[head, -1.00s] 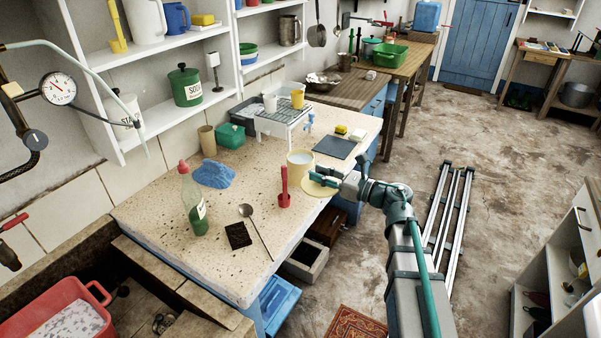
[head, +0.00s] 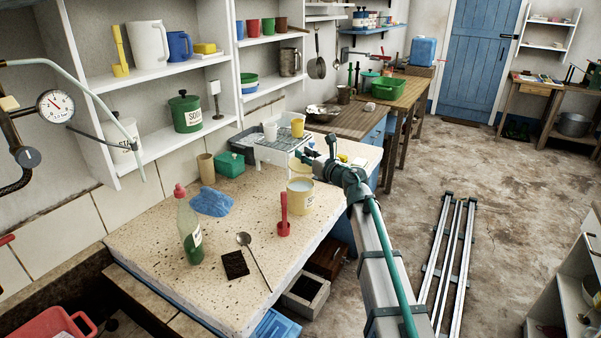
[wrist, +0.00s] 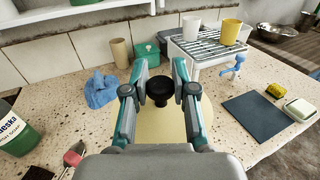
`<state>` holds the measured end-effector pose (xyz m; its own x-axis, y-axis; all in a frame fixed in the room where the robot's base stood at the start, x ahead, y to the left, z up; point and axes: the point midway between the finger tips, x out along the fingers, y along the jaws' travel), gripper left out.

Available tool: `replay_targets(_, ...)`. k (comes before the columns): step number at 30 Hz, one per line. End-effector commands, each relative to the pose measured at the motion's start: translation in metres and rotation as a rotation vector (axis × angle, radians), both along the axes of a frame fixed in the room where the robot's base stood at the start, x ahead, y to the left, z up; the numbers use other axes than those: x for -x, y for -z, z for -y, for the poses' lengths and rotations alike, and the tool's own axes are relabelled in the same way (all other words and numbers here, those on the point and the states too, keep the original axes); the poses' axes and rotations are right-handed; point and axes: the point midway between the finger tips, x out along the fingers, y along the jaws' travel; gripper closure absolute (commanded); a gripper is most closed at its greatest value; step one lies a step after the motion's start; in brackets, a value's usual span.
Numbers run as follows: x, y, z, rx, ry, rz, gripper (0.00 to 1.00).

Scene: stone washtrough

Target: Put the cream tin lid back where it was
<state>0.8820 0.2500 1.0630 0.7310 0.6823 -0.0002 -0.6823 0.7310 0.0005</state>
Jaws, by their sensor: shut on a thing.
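The cream tin lid (wrist: 167,132) is a pale yellow disc with a black knob (wrist: 160,90). In the wrist view my gripper (wrist: 160,86) is shut on the knob, and the lid hangs below the fingers. In the head view my gripper (head: 309,157) is raised above the far right part of the worktop, and the lid is hard to make out there. The cream tin (head: 300,196) stands upright and open on the worktop, with pale contents showing. It is just below and nearer than my gripper. It is not visible in the wrist view.
A red-handled tool (head: 284,218), a green bottle (head: 189,228) and a spoon (head: 256,262) are on the worktop (head: 150,245). A blue cloth (wrist: 101,91) lies further back. A wire rack (wrist: 207,47) with cups stands behind. A dark slate (wrist: 256,115) lies right.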

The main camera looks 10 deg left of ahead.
Motion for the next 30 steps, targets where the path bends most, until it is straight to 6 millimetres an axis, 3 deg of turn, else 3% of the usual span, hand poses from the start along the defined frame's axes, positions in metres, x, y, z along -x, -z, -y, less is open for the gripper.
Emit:
replay_targets(3, -0.031, 0.012, -0.01, 0.0, -0.001, -0.001, 1.0)
replay_targets(9, -0.052, 0.046, -0.018, 0.0, -0.001, -0.001, 1.0)
replay_targets(21, -0.07, 0.071, -0.024, 0.0, -0.002, 0.0, 1.0)
replay_targets(27, -0.068, 0.098, -0.023, 0.001, -0.002, -0.001, 1.0)
replay_targets(30, -0.068, 0.101, -0.023, 0.0, -0.001, 0.0, 1.0)
